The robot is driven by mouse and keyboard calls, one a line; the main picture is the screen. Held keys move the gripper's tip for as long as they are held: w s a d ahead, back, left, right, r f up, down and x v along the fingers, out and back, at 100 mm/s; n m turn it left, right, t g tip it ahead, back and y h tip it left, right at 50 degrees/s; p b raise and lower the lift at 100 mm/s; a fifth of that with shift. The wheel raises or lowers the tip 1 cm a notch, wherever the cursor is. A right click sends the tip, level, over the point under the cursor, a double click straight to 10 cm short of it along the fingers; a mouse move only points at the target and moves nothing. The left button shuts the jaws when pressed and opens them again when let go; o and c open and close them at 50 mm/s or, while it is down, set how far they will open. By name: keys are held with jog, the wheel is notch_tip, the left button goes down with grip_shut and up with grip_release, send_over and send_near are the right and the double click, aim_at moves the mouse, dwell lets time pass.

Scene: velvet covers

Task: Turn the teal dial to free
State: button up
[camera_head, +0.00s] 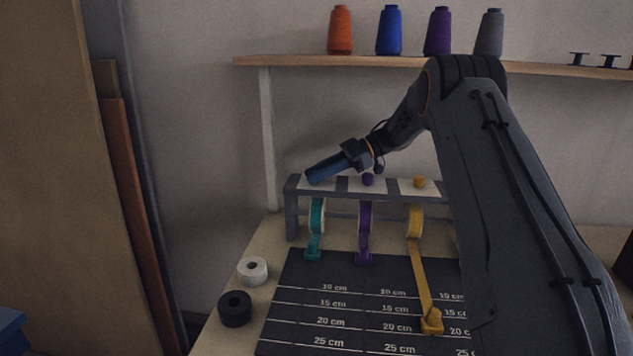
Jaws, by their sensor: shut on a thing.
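My gripper (314,175) reaches down from the right onto the left end of the grey rack's top, above the teal ribbon spool (317,215). It is shut on the teal dial, which the gripper hides, so the dial's setting cannot be read. The teal ribbon hangs from its spool to a teal end clip (313,254) at the top edge of the dark measuring mat (310,316).
The rack (291,212) also bears a purple dial (368,180) and a yellow dial (419,182). The yellow ribbon (421,275) runs out to about the 20 cm line. White (252,270) and black (235,309) rolls stand left of the mat. A thread shelf (290,60) is above.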

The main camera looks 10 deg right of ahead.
jog(key=shift+f+n+g+h+b, duration=0.1)
jog(key=shift+n+g+h+b, duration=0.3)
jog(key=shift+n+g+b, duration=1.8)
jog(key=shift+r+m+b, duration=0.2)
jog(key=shift+m+b, duration=0.1)
jog(key=shift+b, duration=0.4)
jog(key=o, duration=1.1)
jog(key=shift+a, duration=0.1)
jog(key=shift+c, duration=0.2)
jog(key=shift+p, duration=0.4)
